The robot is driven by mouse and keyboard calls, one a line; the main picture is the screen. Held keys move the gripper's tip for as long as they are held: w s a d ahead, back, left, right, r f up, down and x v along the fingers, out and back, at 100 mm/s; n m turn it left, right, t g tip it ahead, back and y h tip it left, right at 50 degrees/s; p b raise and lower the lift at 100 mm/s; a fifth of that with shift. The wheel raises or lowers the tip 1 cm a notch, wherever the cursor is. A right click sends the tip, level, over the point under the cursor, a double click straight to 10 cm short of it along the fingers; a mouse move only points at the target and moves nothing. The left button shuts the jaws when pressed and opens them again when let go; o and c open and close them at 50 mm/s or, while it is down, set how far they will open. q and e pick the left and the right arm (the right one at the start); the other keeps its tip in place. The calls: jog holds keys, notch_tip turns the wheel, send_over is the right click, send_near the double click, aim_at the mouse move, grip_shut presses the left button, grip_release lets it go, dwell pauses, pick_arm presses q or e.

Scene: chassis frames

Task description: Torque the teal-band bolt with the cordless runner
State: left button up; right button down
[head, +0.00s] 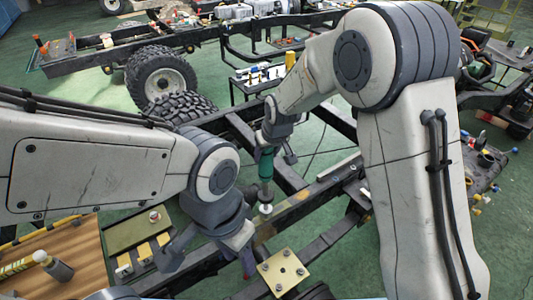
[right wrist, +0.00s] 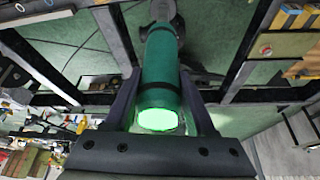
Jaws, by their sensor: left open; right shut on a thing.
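The cordless runner (head: 266,165) is a green cylinder, upright in the head view. My right gripper (head: 272,138) is shut on it. Its pale lower tip (head: 266,209) is at the dark chassis rail (head: 290,212); I cannot tell whether it touches. In the right wrist view the runner (right wrist: 160,68) lies between the fingers of my right gripper (right wrist: 160,112), its near end glowing green. I cannot make out the teal-band bolt. My left gripper (head: 212,260) is open, low and left of the runner, beside the rail.
Large tyres (head: 184,108) and another chassis lie behind.

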jog(key=shift+f+b, duration=0.35)
jog(key=shift+f, duration=0.05)
dwell(0.5)
jog(key=shift+s+f, duration=0.15)
jog(key=shift+f, duration=0.05)
dwell(1.7)
jog(key=shift+r, duration=0.2)
dwell(0.4)
jog(key=shift+w+r+p, duration=0.2)
jog(key=shift+r+p, duration=1.1)
jog(key=shift+r, duration=0.3)
jog(key=shift+r, duration=0.1)
notch_tip(320, 180, up, 5)
jog(key=p, duration=0.3)
jog(key=shift+p, duration=0.4)
